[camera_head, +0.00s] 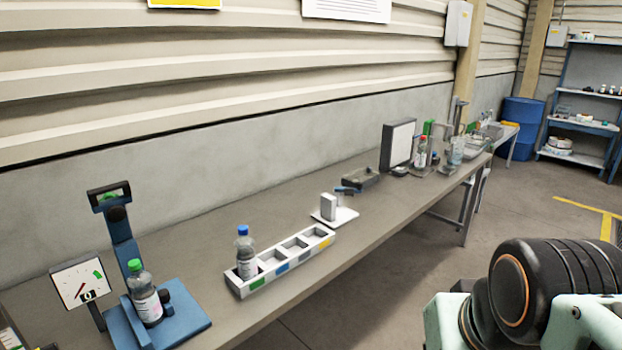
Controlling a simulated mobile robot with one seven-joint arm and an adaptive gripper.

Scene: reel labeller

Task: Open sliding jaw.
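I cannot tell for sure which part is the sliding jaw. A blue fixture (186,322) stands on the bench at the lower left, with an upright post and dark knobs. A bottle with a green cap (146,299) stands upright at the fixture, against its post. Farther along, a small white stand (343,218) carries an upright pale block (328,207) and a small blue and dark part (345,190) behind it. Whether any jaw is open or shut is too small to tell. My arm shows at the lower right, away from the bench; my gripper is not in view.
A white rack (235,289) holds a blue-capped bottle (246,259) in its near end; its other compartments look empty. A dial gauge (80,284) stands left of the fixture. A dark tray (360,179) and framed panel (398,145) stand farther back. The floor right of the bench is clear.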

